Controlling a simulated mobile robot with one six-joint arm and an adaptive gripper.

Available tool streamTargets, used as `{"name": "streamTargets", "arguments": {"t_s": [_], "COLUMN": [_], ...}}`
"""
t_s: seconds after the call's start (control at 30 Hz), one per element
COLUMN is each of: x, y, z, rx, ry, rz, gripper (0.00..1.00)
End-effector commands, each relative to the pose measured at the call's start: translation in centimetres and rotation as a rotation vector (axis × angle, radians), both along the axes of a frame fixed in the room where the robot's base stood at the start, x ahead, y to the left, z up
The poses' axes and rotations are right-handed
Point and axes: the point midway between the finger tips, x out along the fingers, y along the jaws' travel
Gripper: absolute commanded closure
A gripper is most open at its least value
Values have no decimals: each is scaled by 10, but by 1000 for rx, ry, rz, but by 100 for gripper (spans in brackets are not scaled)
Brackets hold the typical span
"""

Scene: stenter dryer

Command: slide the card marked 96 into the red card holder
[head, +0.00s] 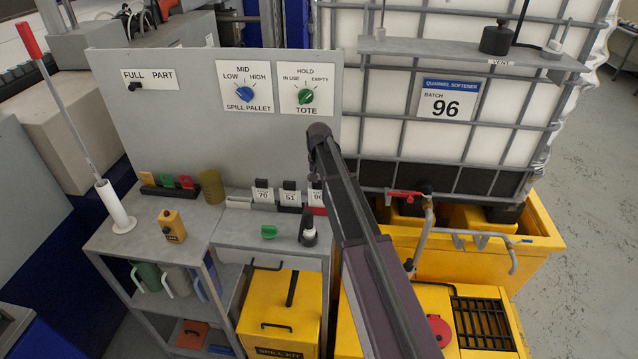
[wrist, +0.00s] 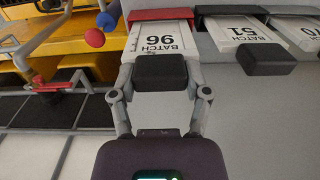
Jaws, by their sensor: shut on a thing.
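The card marked 96 (wrist: 161,40) is white with a black block-like tab (wrist: 160,71). In the wrist view its number appears upside down. Its far end meets the front edge of the red card holder (wrist: 163,14); I cannot tell how deep it sits inside. My gripper (wrist: 160,88) is shut on the tab, one finger on each side. In the head view the card (head: 317,195) shows at the right end of a row, with the red holder (head: 319,211) at its foot. There my gripper cannot be made out, and my arm covers the area to the right.
Card 51 (wrist: 238,30) and card 70 (wrist: 312,33) sit in dark holders beside the red one. On the grey bench (head: 232,232) are a green knob (head: 269,232) and a black-and-white item (head: 308,233). A white tote (head: 400,115) stands at the right.

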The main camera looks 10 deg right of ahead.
Motion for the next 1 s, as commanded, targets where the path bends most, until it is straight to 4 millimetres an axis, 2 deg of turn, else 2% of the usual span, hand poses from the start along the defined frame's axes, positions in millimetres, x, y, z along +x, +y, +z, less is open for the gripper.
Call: {"name": "streamTargets", "arguments": {"t_s": [0.8, 0.83, 0.93, 1.0], "x": [0, 0, 0, 0], "y": [0, 0, 0, 0], "z": [-15, -14, -14, -14], "rx": [0, 0, 0, 0], "ry": [0, 0, 0, 0], "rz": [0, 0, 0, 0], "gripper": [86, 30, 0, 0]}}
